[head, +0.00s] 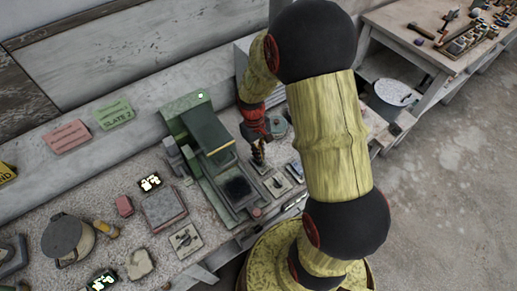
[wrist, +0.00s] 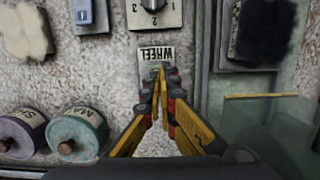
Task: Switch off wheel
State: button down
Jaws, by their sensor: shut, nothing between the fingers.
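A small plate lettered WHEEL (wrist: 157,53) shows upside down in the wrist view. Just above it is a pale plate with a dark rotary knob (wrist: 153,5) and numerals, partly cut off by the top edge. Left of that is a blue rocker switch (wrist: 84,12) with a white mark, also cut off. My gripper (wrist: 160,72) is shut and empty, its fingertips over the lower part of the WHEEL plate; I cannot tell whether they touch it. In the head view my gripper (head: 258,160) points down just right of the green machine (head: 208,135), near small switch plates (head: 279,183).
In the head view, boxes, a round pot (head: 62,236) and signs occupy the bench left of the machine.

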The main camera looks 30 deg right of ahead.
jog(key=shift+f, duration=0.4)
jog(key=shift+s+f, duration=0.1)
jog(key=shift+f+t+b, duration=0.15)
jog(key=shift+t+b, duration=0.15)
jog(key=shift+s+f+t+b, duration=0.4)
jog(key=shift+s+t+b, duration=0.2)
jog(key=shift+t, duration=0.5)
jog(key=shift+s, duration=0.15)
jog(key=shift+a+f, duration=0.1)
jog(key=shift+f, duration=0.05)
jog(key=shift+w+r, duration=0.2)
jog(key=shift+w, duration=0.45)
